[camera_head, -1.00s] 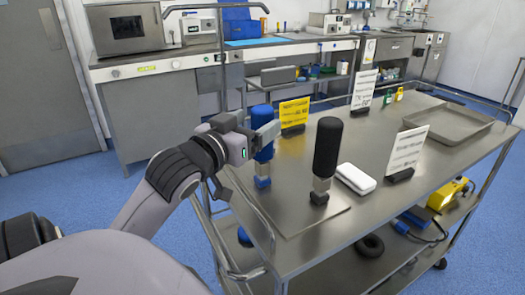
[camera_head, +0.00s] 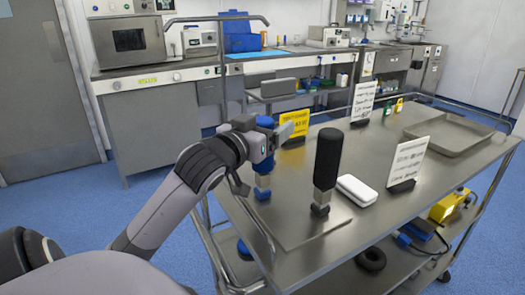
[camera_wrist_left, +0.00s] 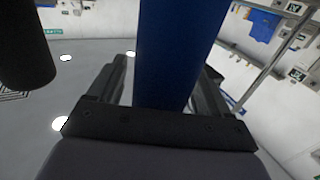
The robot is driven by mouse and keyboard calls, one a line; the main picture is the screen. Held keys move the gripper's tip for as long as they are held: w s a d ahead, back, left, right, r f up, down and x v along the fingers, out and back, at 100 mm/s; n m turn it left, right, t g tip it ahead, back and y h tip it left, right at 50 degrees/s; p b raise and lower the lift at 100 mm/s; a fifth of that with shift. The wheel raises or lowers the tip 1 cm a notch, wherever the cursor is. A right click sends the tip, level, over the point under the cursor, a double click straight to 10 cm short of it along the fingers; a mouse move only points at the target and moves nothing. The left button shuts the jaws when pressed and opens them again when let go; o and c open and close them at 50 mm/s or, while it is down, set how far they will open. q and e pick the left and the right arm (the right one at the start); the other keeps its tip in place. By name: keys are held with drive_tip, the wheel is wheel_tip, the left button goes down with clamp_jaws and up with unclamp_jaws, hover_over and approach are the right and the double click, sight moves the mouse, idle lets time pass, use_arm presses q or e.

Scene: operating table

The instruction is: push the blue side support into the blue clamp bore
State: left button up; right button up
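The blue side support (camera_head: 265,172) stands upright above the blue clamp (camera_head: 262,194) on the table's near left side. A short grey piece shows between its blue pad and the clamp; how deep it sits in the bore is hard to tell. My left gripper (camera_head: 287,131) is at the upper part of the support, with a finger on either side of it. In the left wrist view the blue support (camera_wrist_left: 175,50) stands between the fingers, with a gap visible beside the left finger, so the gripper looks open. The wrist hides part of the pad in the head view. My right gripper is not in view.
A black side support (camera_head: 327,158) stands upright to the right on a similar clamp. A white box (camera_head: 356,190), sign cards (camera_head: 407,160) and a metal tray (camera_head: 450,133) are further right. A yellow card (camera_head: 293,126) is behind my gripper. A rail edges the table (camera_head: 300,228).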

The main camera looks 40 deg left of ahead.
use_arm(q)
drive_tip(key=c, duration=1.4)
drive_tip(key=shift+o, duration=0.2)
drive_tip(key=shift+r, duration=0.1)
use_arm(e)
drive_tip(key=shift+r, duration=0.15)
use_arm(q)
drive_tip(key=shift+r, duration=0.55)
wheel_tip(320, 180, up, 19)
drive_tip(key=p, duration=0.5)
drive_tip(key=shift+f+p, duration=0.15)
drive_tip(key=shift+p, duration=0.15)
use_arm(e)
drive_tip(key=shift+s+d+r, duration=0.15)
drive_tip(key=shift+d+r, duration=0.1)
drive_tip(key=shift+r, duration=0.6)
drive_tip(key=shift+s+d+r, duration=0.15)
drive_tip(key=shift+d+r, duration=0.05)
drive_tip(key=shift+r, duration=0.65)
use_arm(q)
drive_tip(key=o, duration=0.7)
drive_tip(key=c, duration=0.4)
drive_tip(key=shift+c, duration=0.2)
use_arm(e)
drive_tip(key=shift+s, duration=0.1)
